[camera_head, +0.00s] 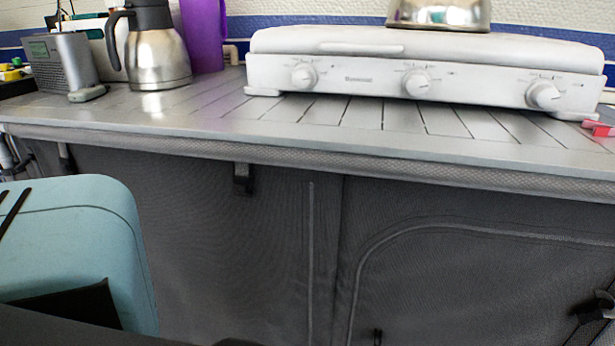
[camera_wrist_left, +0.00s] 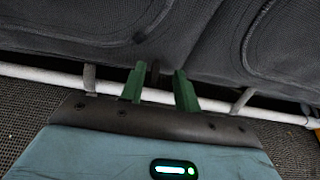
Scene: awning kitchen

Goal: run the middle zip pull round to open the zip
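The grey fabric front (camera_head: 225,220) of the kitchen unit has a curved zip line (camera_head: 440,229) at right and a straight vertical seam (camera_head: 310,250) left of it. The left fingers do not show in the head view. My right gripper is not recognisable.
The slatted worktop (camera_head: 220,110) carries a white stove (camera_head: 350,75), a steel jug (camera_head: 158,58), a purple bottle (camera_head: 204,35) and a grey radio (camera_head: 60,62). A white rail (camera_wrist_left: 45,77) runs along the fabric's base. A dark fitting (camera_head: 588,310) shows at far right.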

